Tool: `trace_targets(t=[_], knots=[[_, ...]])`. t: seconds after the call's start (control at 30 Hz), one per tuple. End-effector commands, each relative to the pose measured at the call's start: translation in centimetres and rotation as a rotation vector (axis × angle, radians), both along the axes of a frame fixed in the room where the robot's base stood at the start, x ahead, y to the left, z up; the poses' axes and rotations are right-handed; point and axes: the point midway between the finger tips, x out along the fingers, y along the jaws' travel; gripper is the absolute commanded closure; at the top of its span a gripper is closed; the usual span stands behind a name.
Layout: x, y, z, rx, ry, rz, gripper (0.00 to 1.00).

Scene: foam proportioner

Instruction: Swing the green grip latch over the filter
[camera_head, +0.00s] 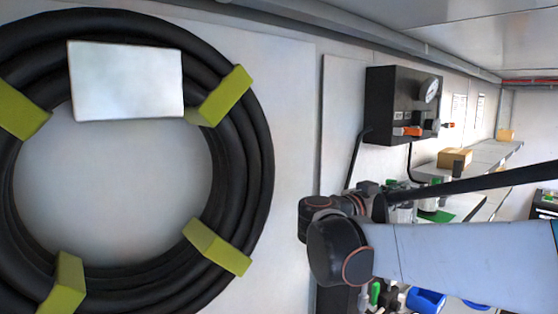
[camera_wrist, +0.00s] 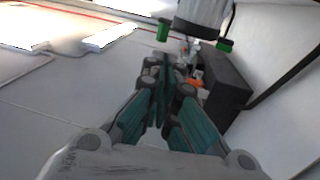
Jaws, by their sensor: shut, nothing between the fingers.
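In the wrist view, two green grips show near the top: a left one (camera_wrist: 163,30) and a right one (camera_wrist: 225,46). They sit beside the lower end of a grey cylinder (camera_wrist: 203,12), which looks like the filter housing and is cut off by the frame. I cannot tell which grip is the latch. My gripper (camera_wrist: 168,76), with teal finger pads, is shut and empty, its tips pointing toward the cylinder and apparently short of it. In the head view my arm hides most of this area; a green piece (camera_head: 376,293) shows below the arm.
A black wall box (camera_head: 390,105) with a gauge (camera_head: 429,91) and orange handle (camera_head: 411,131) is on the wall; it also shows right of my fingers in the wrist view (camera_wrist: 226,78). A black hose coil (camera_head: 255,160) hangs left. A cardboard box (camera_head: 454,158) stands on the bench.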

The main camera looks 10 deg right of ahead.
Motion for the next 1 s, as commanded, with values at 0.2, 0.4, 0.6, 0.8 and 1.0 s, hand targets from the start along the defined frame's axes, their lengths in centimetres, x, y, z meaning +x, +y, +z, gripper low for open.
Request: trace_targets(t=[0.2,0.4,0.6,0.8,1.0], knots=[[0.9,-2.3,0.1,0.001,0.001,-0.005,1.0],[2.5,-5.9,0.2,0.001,0.001,-0.004,1.0],[3.9,-9.4,0.2,0.001,0.001,-0.003,1.0],[5.0,-11.8,0.2,0.001,0.001,-0.002,1.0],[5.4,-12.7,0.0,0.001,0.001,-0.001,1.0]])
